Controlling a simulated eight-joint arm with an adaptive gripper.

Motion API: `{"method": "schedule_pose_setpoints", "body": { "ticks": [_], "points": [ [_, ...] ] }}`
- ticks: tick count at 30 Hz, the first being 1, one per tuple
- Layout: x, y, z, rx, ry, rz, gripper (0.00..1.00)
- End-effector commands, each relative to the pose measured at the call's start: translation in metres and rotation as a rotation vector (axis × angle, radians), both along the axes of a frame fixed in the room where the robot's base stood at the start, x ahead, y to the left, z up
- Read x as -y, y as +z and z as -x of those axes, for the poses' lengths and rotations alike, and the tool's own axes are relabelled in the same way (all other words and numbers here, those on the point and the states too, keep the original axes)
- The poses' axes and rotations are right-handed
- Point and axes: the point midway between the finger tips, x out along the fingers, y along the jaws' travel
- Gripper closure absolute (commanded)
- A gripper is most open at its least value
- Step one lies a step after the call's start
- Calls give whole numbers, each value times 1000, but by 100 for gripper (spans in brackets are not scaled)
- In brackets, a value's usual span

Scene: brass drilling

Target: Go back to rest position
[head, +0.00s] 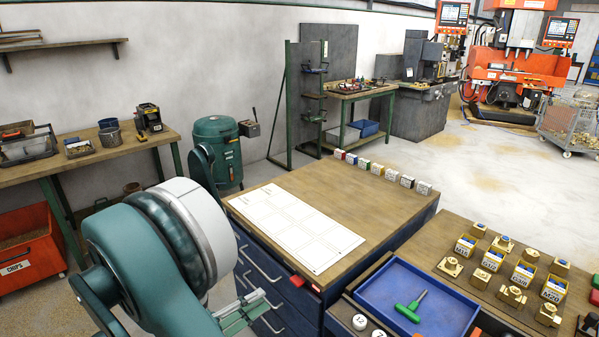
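Large teal and pale grey rounded links of my arm fill the lower left of the head view, close to the camera. No gripper fingers can be made out, so I cannot see whether my gripper holds anything. A wooden-topped workbench (390,215) with blue drawers stands to the right of these links. A white sheet (295,228) with a printed grid lies on its top. A row of several small coloured blocks (378,169) stands along its far edge.
A blue tray (447,308) holding a green-handled tool (411,307) is at the lower right. Several brass parts and labelled boxes (524,273) stand on the bench beside it. A green drum (217,149) stands behind my arm. Open floor (480,180) lies beyond the workbench.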

Motion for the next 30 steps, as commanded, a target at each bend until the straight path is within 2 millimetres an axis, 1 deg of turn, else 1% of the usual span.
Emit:
{"method": "schedule_pose_setpoints", "body": {
  "ticks": [5,11,21,30],
  "points": [
    [9,10,-5,-26,2,8,78],
    [32,32,-15,-86,9,27,78],
    [84,73,-30,-220,32,66,78],
    [130,101,-37,-322,54,74,78]
  ]
}}
